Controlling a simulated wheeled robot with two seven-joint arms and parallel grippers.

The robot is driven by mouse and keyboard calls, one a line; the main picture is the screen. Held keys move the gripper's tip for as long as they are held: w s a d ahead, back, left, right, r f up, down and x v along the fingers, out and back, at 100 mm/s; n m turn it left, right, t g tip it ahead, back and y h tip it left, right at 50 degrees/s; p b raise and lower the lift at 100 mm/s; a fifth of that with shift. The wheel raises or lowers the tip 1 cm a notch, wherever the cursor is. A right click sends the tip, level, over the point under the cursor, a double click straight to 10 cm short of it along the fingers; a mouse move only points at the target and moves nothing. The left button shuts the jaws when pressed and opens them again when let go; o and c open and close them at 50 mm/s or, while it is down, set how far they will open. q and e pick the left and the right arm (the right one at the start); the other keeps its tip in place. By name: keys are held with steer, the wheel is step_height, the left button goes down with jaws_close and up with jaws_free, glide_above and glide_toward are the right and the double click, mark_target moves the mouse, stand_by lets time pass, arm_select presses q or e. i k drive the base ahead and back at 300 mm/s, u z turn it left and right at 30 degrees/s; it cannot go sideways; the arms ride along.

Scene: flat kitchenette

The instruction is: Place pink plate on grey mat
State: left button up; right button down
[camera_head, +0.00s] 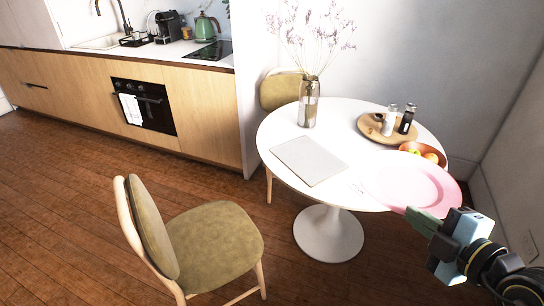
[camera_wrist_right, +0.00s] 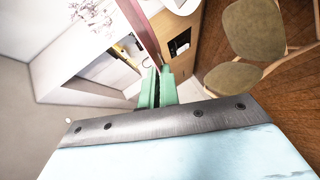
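The pink plate (camera_head: 412,184) is over the right part of the round white table in the head view. My right gripper (camera_head: 424,219) is shut on its near rim with green fingers. In the right wrist view the plate (camera_wrist_right: 139,27) shows edge-on as a pink strip running into the closed fingers (camera_wrist_right: 157,88). The plate looks raised above the tabletop, though the exact gap cannot be told. The grey mat (camera_head: 309,160) lies flat and bare on the table, left of the plate. My left gripper is in neither view.
On the white table (camera_head: 275,131) stand a glass vase with dried flowers (camera_head: 309,103), a round wooden tray (camera_head: 369,128) with two shakers, and a fruit bowl (camera_head: 423,151) just behind the plate. A green-seated chair (camera_head: 213,245) stands at the front left.

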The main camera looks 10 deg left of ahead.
mark_target(297, 164)
steer(key=u, duration=0.4)
steer(key=i, duration=0.85)
steer(key=u, duration=0.3)
